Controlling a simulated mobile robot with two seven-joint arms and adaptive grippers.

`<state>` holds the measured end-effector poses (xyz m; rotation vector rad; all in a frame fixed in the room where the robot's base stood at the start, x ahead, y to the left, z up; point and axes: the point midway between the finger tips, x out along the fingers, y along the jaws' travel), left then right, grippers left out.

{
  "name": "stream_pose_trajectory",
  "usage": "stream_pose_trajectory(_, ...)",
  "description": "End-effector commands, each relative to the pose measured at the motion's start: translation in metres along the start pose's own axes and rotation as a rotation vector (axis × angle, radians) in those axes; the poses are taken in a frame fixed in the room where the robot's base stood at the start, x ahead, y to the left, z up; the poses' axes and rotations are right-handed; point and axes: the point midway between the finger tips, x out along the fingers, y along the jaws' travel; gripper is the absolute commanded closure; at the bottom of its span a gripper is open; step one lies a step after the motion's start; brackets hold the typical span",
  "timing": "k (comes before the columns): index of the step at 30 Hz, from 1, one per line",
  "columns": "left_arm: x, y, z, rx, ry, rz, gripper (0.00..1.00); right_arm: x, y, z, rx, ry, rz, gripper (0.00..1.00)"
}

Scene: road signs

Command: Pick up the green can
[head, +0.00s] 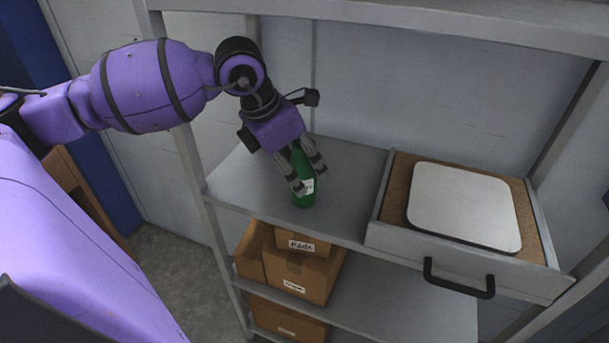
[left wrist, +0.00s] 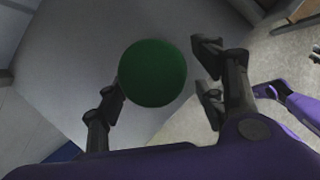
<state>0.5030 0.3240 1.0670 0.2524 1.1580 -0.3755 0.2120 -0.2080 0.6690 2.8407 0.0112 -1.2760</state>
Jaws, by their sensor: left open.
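The green can (head: 304,192) stands upright on the grey shelf, near its front edge, left of the drawer. It has a white label, and my fingers hide part of it. My left gripper (head: 309,182) reaches down over the can from above, with its fingers on either side of it. The left wrist view shows the can's round green top (left wrist: 152,73) between the open fingers of the left gripper (left wrist: 160,100).
A grey drawer (head: 455,264) with a black handle holds a white square plate (head: 463,205) right of the can. Cardboard boxes (head: 300,275) sit on the lower shelves. Shelf posts (head: 203,190) stand at the left. The shelf (head: 350,175) is bare between can and drawer.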

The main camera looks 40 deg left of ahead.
Motion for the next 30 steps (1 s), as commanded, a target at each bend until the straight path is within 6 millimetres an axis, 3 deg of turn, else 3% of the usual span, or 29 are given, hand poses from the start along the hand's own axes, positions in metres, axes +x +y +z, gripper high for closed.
stream_pose_trajectory(1, 0.012, -0.001, -0.001, -0.001, 0.002, -0.005, 0.37, 0.001, 0.000, 0.002, -0.002, -0.003, 0.000, 1.00)
stream_pose_trajectory(6, 0.033, -0.001, 0.000, 0.000, 0.000, -0.003, 0.37, 0.002, 0.000, 0.002, -0.005, -0.003, -0.001, 1.00)
stream_pose_trajectory(15, 0.037, -0.001, 0.000, 0.001, 0.000, 0.000, 0.37, 0.003, 0.000, 0.004, -0.005, -0.006, -0.002, 1.00)
stream_pose_trajectory(30, 0.036, 0.000, 0.000, 0.001, -0.002, 0.000, 1.00, 0.002, 0.001, 0.009, -0.004, -0.016, 0.000, 1.00)
